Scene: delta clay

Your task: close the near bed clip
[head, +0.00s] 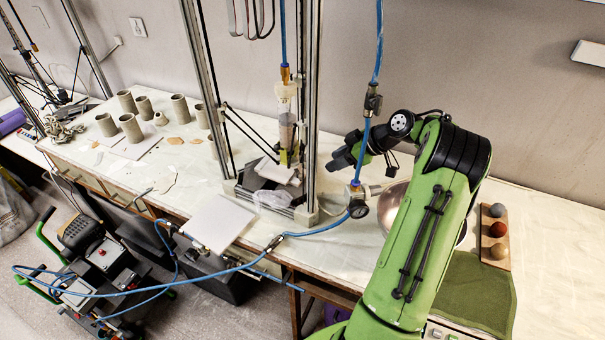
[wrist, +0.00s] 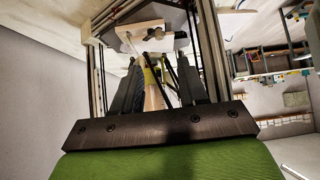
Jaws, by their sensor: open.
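The delta clay printer (head: 312,110) stands on the table with its tall metal posts and a clear clay cartridge (head: 286,125) hanging in the middle. On its base lies a tilted grey-white plate (head: 277,171). I cannot clearly pick out the near bed clip in either view. My gripper (head: 345,152) is to the right of the printer's right post, pointing left toward it, and looks empty. In the wrist view the two dark fingers of my gripper (wrist: 156,85) are apart, with the printer's posts, rods and bed area (wrist: 150,32) beyond them, seen upside down.
A blue hose (head: 375,45) with a valve and gauge (head: 358,208) runs close to my gripper. A metal bowl (head: 391,205) sits behind my arm. A white board (head: 217,224) lies at the table's front edge. Several clay cylinders (head: 131,128) stand at left.

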